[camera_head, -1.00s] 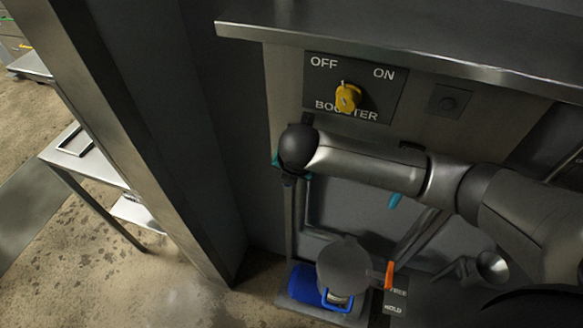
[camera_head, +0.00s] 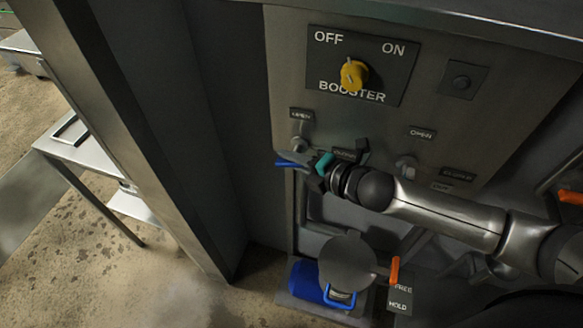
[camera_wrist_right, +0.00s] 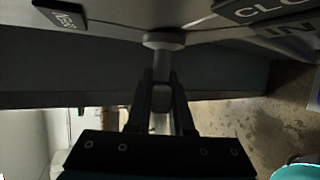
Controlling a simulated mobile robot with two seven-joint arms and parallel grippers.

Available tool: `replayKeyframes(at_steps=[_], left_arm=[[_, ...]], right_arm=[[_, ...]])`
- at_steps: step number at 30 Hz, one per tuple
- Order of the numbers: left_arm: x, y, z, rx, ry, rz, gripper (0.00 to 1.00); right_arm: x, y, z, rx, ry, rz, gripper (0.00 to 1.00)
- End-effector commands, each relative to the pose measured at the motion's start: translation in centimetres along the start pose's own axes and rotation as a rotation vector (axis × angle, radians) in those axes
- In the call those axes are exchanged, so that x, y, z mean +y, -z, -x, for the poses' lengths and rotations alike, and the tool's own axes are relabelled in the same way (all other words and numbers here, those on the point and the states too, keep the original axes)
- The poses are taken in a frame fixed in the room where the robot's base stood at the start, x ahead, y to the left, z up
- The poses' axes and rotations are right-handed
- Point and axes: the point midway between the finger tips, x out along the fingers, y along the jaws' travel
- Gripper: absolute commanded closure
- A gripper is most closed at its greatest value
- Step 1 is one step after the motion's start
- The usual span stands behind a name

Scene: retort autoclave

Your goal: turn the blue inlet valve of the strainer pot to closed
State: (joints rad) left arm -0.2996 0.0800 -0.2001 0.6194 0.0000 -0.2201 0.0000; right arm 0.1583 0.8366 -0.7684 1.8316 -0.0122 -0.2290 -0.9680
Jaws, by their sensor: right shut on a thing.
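The blue inlet valve (camera_head: 287,163) shows as a short blue lever on the panel's left side, with a plate reading OPEN (camera_head: 301,114) above it. My right gripper (camera_head: 311,168) is at this lever and shut on it; its fingers cover part of it. In the right wrist view, the fingers (camera_wrist_right: 161,90) straddle a stubby part under a round grey boss (camera_wrist_right: 163,41); its colour is lost in shadow. A plate beginning CLO (camera_wrist_right: 265,8) is on the right there. My left gripper is out of view.
Above is a yellow BOOSTER knob (camera_head: 353,74). Below stand a grey round-lidded vessel (camera_head: 347,262), a blue cylinder (camera_head: 304,282) and an orange lever (camera_head: 394,270) by a FREE/HOLD plate (camera_head: 400,300). A metal post (camera_head: 150,140) and table (camera_head: 88,150) are left.

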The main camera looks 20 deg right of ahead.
Motion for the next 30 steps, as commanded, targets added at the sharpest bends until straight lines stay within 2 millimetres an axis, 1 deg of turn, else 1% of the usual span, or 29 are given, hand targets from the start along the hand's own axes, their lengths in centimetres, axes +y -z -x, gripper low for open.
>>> replayKeyframes(at_steps=[1,3,9,12,16,21,30], left_arm=[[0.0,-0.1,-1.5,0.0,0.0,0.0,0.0],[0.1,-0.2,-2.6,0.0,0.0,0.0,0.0],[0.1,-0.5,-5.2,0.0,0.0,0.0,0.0],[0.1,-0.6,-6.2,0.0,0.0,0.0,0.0],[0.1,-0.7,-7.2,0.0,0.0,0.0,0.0],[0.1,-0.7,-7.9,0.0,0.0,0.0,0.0],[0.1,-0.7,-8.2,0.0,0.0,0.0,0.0]], right_arm=[[-0.9,0.2,-0.2,-0.001,-0.037,-0.019,1.0],[-0.8,0.2,-0.2,-0.002,-0.093,-0.042,1.0],[-0.6,0.1,-0.2,-0.003,-0.228,-0.098,1.0],[-0.5,0.1,-0.2,-0.004,-0.281,-0.119,1.0],[-0.3,0.1,-0.2,-0.003,-0.333,-0.142,1.0],[-0.1,0.0,-0.1,-0.003,-0.376,-0.157,1.0],[0.1,0.0,0.0,-0.003,-0.396,-0.166,1.0]])
